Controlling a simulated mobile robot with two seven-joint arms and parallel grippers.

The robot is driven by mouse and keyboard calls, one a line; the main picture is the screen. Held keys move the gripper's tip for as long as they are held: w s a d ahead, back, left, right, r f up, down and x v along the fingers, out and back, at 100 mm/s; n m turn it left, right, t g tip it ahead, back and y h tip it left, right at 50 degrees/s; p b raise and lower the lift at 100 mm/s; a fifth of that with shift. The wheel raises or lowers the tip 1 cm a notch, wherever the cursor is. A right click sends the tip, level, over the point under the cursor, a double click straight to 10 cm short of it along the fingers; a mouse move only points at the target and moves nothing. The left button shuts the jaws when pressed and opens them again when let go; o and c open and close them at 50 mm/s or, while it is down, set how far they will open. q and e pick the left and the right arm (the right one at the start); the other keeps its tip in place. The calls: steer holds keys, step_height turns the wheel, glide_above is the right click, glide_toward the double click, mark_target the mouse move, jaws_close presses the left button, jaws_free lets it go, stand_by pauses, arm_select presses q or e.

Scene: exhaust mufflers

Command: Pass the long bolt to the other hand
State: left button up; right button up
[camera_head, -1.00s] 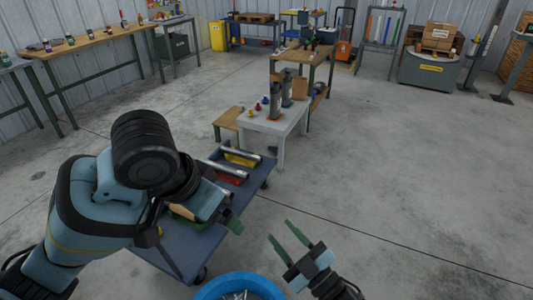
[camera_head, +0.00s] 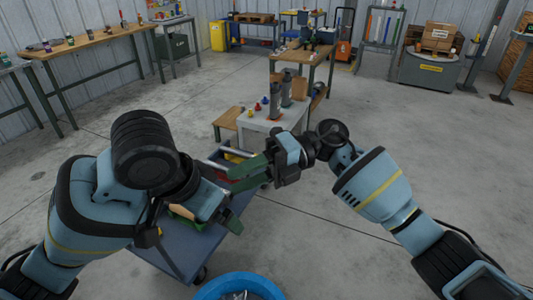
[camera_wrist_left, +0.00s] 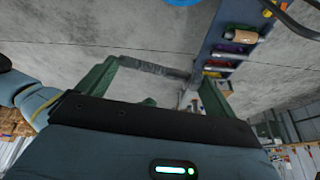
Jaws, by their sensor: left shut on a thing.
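My left gripper (camera_wrist_left: 158,88) shows its two green fingers in the left wrist view. It is shut on a dark grey bar, which looks like the long bolt (camera_wrist_left: 155,67), lying across between the fingertips. In the head view the left gripper (camera_head: 232,222) is over the blue cart and the bolt cannot be made out. My right gripper (camera_head: 236,177) is just beyond the left one in the head view, its green fingers pointing left. Its fingers look apart, with nothing visible between them.
The blue cart (camera_head: 172,252) carries coloured trays and metal tubes. A blue bin (camera_head: 240,285) with metal parts stands at the front. Beyond the right gripper is a pale table (camera_head: 257,126) with grey cylinders. Open floor lies to the right.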

steer(key=w+d+r+n+h, duration=0.2)
steer(key=d+r+h, duration=0.1)
steer(key=d+h, duration=0.15)
steer(key=f+x, duration=0.1)
steer(key=x, duration=1.1)
steer(key=shift+w+t+h, duration=0.3)
steer(key=shift+w+h, duration=0.05)
steer(key=shift+h, duration=0.1)
steer(key=shift+d+r, duration=0.1)
steer(key=shift+d, duration=0.05)
steer(key=shift+c, duration=0.4)
jaws_close()
arm_select(q)
steer(key=o, duration=0.7)
steer(key=shift+o, duration=0.2)
